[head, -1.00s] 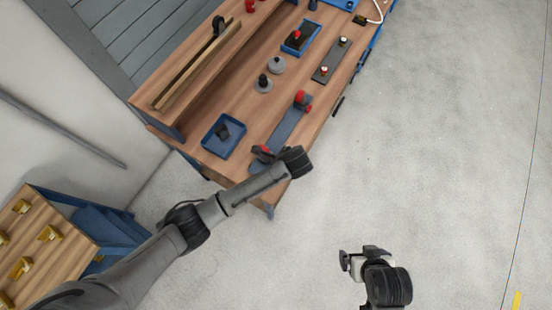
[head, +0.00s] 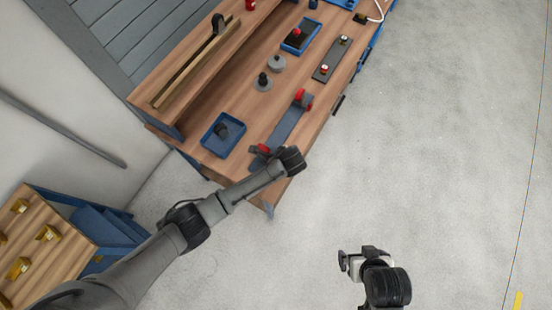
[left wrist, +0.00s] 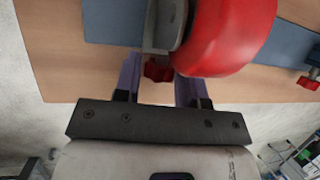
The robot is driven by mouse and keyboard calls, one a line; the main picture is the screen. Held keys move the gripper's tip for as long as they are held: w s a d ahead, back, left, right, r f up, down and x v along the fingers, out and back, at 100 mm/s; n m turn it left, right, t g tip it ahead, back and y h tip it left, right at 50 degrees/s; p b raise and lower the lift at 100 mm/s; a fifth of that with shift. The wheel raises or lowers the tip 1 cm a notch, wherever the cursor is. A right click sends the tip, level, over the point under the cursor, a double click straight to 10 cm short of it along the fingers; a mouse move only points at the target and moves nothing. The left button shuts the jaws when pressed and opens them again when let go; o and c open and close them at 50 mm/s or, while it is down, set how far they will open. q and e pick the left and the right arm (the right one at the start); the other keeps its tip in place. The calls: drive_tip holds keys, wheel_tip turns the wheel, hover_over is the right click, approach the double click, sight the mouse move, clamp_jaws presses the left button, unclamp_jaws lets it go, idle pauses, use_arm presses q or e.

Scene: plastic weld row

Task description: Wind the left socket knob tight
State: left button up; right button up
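A blue-grey bar fixture (head: 287,125) lies near the bench's front edge, with red parts at both ends. My left gripper (head: 262,154) is at its near end, by a red part there. In the left wrist view, a small red knob (left wrist: 158,70) shows between the fingertips of my left gripper (left wrist: 158,82), under a large red rounded part (left wrist: 235,38). The fingers are apart, with a thin gap beside the knob; firm contact is not visible. A second red knob (left wrist: 308,82) is at the right edge. My right gripper (head: 345,261) is empty over the floor; its finger gap is unclear.
A blue tray (head: 207,145) with a dark part stands left of the fixture. Grey round pieces (head: 263,84), another blue tray (head: 287,49) and a dark plate (head: 323,70) lie farther along the bench. The floor right of the bench is clear.

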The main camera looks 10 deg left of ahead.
use_arm(q)
drive_tip(key=c, duration=0.5)
drive_tip(key=shift+r+g+p, duration=0.2)
drive_tip(key=shift+g+p, duration=0.4)
drive_tip(key=shift+p, duration=0.3)
drive_tip(key=shift+c, duration=0.2)
drive_tip(key=shift+w+g+y, duration=0.15)
drive_tip(key=shift+g+y, duration=0.15)
drive_tip(key=shift+y, duration=0.1)
drive_tip(key=shift+d+f+m+g, duration=0.1)
drive_tip(key=shift+f+m+g, duration=0.2)
drive_tip(key=shift+g, duration=0.4)
drive_tip(key=shift+w+f+g+y, duration=0.15)
drive_tip(key=shift+g+y, duration=0.25)
drive_tip(key=shift+g, duration=0.2)
drive_tip(key=shift+g+y+b, duration=0.3)
drive_tip(key=shift+b, duration=0.1)
